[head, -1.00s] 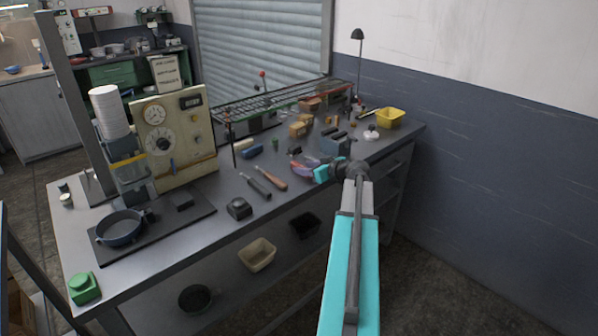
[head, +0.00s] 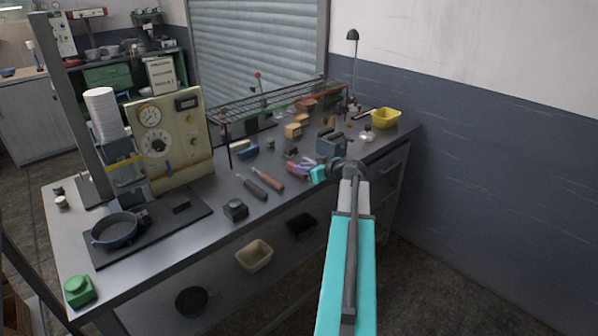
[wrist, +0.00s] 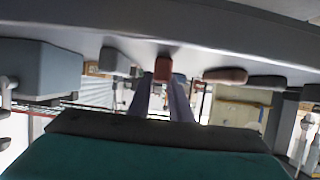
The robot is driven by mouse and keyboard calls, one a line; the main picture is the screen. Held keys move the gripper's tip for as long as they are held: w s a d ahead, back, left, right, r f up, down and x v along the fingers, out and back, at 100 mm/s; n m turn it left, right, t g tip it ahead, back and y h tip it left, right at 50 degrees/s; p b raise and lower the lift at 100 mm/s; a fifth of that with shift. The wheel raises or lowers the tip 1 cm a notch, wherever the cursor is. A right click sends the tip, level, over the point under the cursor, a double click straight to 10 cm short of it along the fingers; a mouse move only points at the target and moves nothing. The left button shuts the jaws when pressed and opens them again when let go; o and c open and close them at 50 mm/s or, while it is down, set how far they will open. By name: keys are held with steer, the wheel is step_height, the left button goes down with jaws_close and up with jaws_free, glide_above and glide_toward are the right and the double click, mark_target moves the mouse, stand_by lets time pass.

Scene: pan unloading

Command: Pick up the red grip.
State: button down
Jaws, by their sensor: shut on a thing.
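The red grip (head: 293,166) lies at the worktable's front part, at my gripper's fingertips. In the wrist view, which looks upside down, the red grip (wrist: 163,68) shows end-on between the tips of the two long dark fingers. My gripper (head: 300,169) reaches in from the right, low over the tabletop, and is shut on the red grip. In the wrist view the fingers of my gripper (wrist: 163,88) stand on both sides of it. The fingers partly hide the grip in the head view. I cannot tell whether it still touches the table.
A brown-handled grip (head: 267,179) and a dark grip (head: 252,187) lie to the left. A blue-grey block (head: 331,143) stands close behind my gripper. A wire rack (head: 270,103) spans the back. A yellow bin (head: 385,118) is at the far right. Bare tabletop lies front left.

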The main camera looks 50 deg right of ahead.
steer(key=shift+r+b, duration=0.65)
steer(key=shift+r, duration=1.05)
steer(key=s+a+r+b, duration=0.1)
steer(key=s+b, duration=0.2)
steer(key=s, duration=1.3)
steer(key=shift+r, duration=0.2)
